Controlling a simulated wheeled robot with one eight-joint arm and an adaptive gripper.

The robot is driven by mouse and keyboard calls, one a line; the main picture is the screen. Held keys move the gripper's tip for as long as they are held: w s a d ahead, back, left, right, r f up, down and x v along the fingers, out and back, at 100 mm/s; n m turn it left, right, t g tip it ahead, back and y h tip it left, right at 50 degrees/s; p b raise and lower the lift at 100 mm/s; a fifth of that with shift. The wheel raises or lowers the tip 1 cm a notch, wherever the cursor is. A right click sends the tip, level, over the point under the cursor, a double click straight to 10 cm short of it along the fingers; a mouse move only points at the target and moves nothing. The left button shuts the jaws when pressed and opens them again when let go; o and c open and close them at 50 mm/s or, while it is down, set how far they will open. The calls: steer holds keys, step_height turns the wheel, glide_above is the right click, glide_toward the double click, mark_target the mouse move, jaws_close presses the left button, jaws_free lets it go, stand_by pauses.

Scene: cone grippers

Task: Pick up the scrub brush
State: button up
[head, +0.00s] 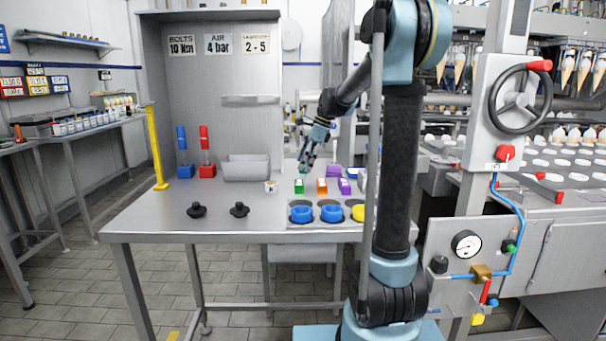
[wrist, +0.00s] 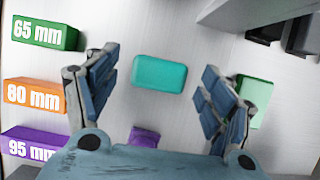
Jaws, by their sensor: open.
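A teal block with rounded corners (wrist: 159,74) lies on the steel table in the wrist view. It looks like the scrub brush seen from above; no bristles show. My gripper (wrist: 160,70) is open, with one blue finger on each side of the block and a gap on both sides. In the head view my gripper (head: 306,164) points down low over the table, behind the coloured blocks. There the brush cannot be told apart from my fingers.
A green 65 mm block (wrist: 42,33), an orange 80 mm block (wrist: 35,95) and a purple 95 mm block (wrist: 33,143) stand at the left. Another purple piece (wrist: 144,138) and a pale green block (wrist: 255,100) lie close to my fingers. A grey bin (head: 246,168) stands left of my gripper.

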steer(key=shift+x, duration=0.95)
steer(key=c, duration=1.2)
steer(key=shift+r, duration=0.1)
steer(key=shift+c, duration=0.2)
step_height(320, 180, up, 10)
steer(key=shift+f, duration=0.1)
